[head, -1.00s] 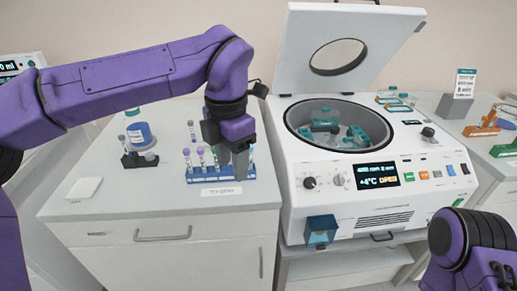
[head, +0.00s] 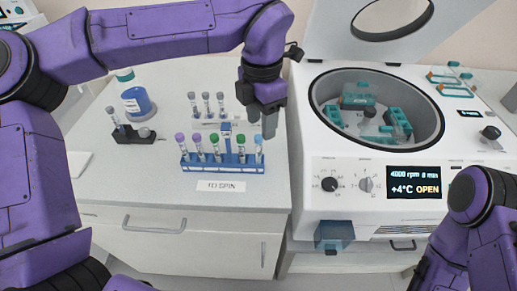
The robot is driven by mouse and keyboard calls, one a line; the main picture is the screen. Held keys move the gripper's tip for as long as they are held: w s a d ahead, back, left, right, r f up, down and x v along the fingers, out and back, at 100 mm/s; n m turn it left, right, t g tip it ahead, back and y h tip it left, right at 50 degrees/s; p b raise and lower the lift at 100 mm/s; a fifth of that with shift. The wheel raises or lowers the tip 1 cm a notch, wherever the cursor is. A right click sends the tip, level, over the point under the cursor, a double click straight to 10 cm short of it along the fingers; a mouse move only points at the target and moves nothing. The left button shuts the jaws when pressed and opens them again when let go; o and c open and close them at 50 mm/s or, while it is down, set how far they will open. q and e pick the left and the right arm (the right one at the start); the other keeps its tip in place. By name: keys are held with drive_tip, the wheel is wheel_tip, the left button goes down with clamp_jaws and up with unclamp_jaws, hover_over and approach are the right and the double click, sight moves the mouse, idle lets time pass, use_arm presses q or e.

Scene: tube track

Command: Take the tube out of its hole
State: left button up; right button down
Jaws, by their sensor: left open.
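A blue rack (head: 220,170) stands on the left counter behind a "TO SPIN" label. It holds several upright tubes: two with purple caps, two with green caps (head: 214,139) and one with a light blue cap (head: 258,140) at the right end. My left gripper (head: 263,122) points down, open, just above and behind the rack's right end, close to the light blue cap. Whether it touches that cap I cannot tell. Only my right arm shows at the lower right; its gripper is out of view.
The open centrifuge (head: 377,110) stands on the right with teal buckets inside and its lid (head: 360,55) raised. Several grey-capped tubes (head: 206,104) stand behind the rack. A blue-labelled bottle (head: 138,101) and a small dark holder (head: 133,135) are at left. The counter's front is clear.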

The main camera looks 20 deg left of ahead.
sight(259, 136)
use_arm(q)
drive_tip(key=f, duration=0.3)
drive_tip(key=f+p, duration=0.1)
drive_tip(key=f, duration=0.1)
drive_tip(key=shift+w+a+f, duration=0.1)
drive_tip(key=shift+a+f, duration=0.15)
drive_tip(key=shift+f, duration=0.2)
drive_tip(key=c, duration=0.9)
drive_tip(key=shift+r, duration=0.35)
wheel_tip(259, 136, up, 3)
drive_tip(key=shift+f+b, duration=0.2)
drive_tip(key=shift+b, duration=0.45)
drive_tip(key=s+d+r+b, duration=0.1)
drive_tip(key=s+d+r, duration=0.1)
drive_tip(key=s+r, duration=0.1)
drive_tip(key=s+d+r+b, duration=0.1)
drive_tip(key=s+d+r, duration=0.2)
drive_tip(key=s, duration=0.1)
drive_tip(key=s+d+r+b, duration=0.1)
drive_tip(key=s+d+r, duration=0.2)
drive_tip(key=s, duration=0.1)
drive_tip(key=shift+s+d+r, duration=0.2)
drive_tip(key=shift+r, duration=0.2)
